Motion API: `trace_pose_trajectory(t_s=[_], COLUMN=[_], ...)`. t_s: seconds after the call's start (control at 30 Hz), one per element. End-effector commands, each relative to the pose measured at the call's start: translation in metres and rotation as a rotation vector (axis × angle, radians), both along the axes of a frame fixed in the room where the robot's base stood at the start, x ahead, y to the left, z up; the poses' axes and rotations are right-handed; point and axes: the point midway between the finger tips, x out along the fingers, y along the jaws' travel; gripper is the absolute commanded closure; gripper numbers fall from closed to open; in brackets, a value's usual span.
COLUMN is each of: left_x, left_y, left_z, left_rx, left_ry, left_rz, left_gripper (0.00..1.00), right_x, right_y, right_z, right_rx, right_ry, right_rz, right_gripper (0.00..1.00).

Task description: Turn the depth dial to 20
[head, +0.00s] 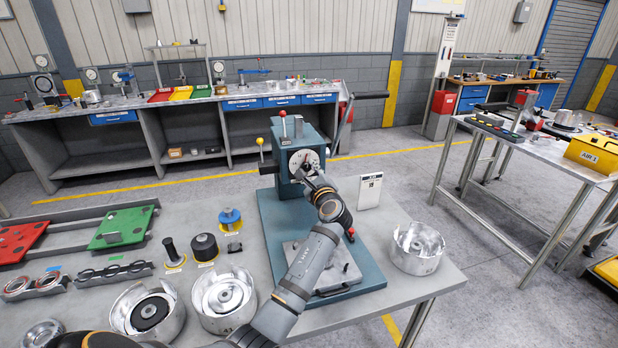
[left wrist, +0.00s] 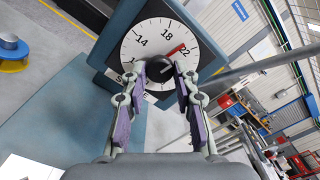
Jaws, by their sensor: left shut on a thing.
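The depth dial (head: 304,162) is a white round face on the front of the blue-grey press (head: 287,142). In the left wrist view the dial (left wrist: 138,43) shows the numbers 14, 18 and 22. Its red pointer (left wrist: 177,49) lies between 18 and 22; I cannot read the exact mark. My left gripper (head: 310,176) is at the dial's centre. In the left wrist view its two fingers (left wrist: 159,72) are shut on the dark dial knob (left wrist: 156,67), which they partly hide. My right gripper is not in view.
The press has a long lever (head: 346,122) to its right and a blue base plate (head: 366,267). A small white card (head: 370,191) stands beside it. Metal drums (head: 416,249), dark plugs (head: 204,246) and green and red pallets (head: 122,227) are on the bench.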

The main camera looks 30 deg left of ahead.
Motion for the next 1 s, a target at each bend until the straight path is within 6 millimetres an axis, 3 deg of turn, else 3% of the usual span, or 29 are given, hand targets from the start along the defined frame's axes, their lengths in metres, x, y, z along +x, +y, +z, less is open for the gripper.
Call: trace_pose_trajectory(t_s=[0.3, 0.97, 1.0], left_x=[0.0, 0.0, 0.0], left_y=[0.0, 0.0, 0.0], left_z=[-0.002, -0.002, -0.002], left_rx=[-0.102, -0.134, -0.134], left_ry=[-0.116, -0.149, -0.149], left_rz=[0.002, 0.002, 0.002], left_gripper=[1.0, 1.0, 0.65], right_x=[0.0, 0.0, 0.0], right_y=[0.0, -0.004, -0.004], right_z=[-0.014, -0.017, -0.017], right_rx=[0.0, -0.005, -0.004], right_ry=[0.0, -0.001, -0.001], right_rz=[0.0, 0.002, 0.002], right_gripper=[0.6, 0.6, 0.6])
